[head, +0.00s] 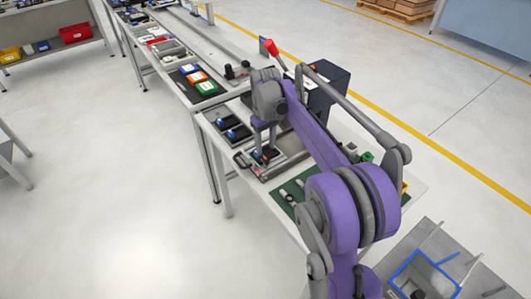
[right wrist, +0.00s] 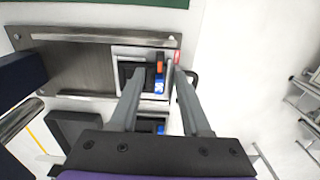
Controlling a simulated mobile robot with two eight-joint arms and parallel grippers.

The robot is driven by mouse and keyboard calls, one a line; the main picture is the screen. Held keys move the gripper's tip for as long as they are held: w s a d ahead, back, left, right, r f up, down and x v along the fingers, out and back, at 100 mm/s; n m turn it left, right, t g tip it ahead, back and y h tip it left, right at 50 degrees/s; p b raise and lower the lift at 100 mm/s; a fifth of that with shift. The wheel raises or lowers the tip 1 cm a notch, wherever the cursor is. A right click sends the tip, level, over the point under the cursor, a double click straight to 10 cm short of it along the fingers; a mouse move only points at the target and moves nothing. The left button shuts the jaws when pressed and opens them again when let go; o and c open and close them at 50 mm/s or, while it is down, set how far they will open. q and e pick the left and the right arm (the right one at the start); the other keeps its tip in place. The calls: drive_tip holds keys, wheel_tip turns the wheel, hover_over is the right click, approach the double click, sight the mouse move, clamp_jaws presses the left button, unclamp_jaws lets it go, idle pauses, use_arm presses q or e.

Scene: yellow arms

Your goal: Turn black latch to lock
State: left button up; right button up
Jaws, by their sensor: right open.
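My right gripper (head: 265,147) points down over a small white-edged fixture (head: 280,163) on the workbench. In the right wrist view its open fingers (right wrist: 159,70) reach down on either side of a blue part (right wrist: 159,87) and an orange part (right wrist: 160,67) in the fixture (right wrist: 121,51). A black curved handle (right wrist: 193,80), which may be the latch, sticks out just right of the right fingertip; it also shows in the head view (head: 240,160). I cannot tell whether the finger touches it. My left gripper is not in view.
A grey metal plate (right wrist: 75,66) adjoins the fixture. A green mat (head: 290,190) and a dark box (head: 325,85) are close to my arm. The floor (head: 120,180) left is clear.

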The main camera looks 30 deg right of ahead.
sight(265, 159)
wheel_tip(265, 159, up, 6)
drive_tip(key=shift+f, duration=0.15)
idle(0.5)
drive_tip(key=s+a+f+t, duration=0.1)
drive_tip(key=s+a+t, duration=0.1)
drive_tip(key=s+a, duration=0.8)
drive_tip(key=s+a+f+t, duration=0.1)
drive_tip(key=s+a+f, duration=0.1)
drive_tip(key=s+f, duration=0.3)
drive_tip(key=s+a+f+t, duration=0.2)
drive_tip(key=s+f, duration=0.3)
drive_tip(key=s, duration=0.6)
drive_tip(key=shift+a+m, duration=0.4)
drive_tip(key=shift+a, duration=0.3)
drive_tip(key=shift+d+f, duration=0.1)
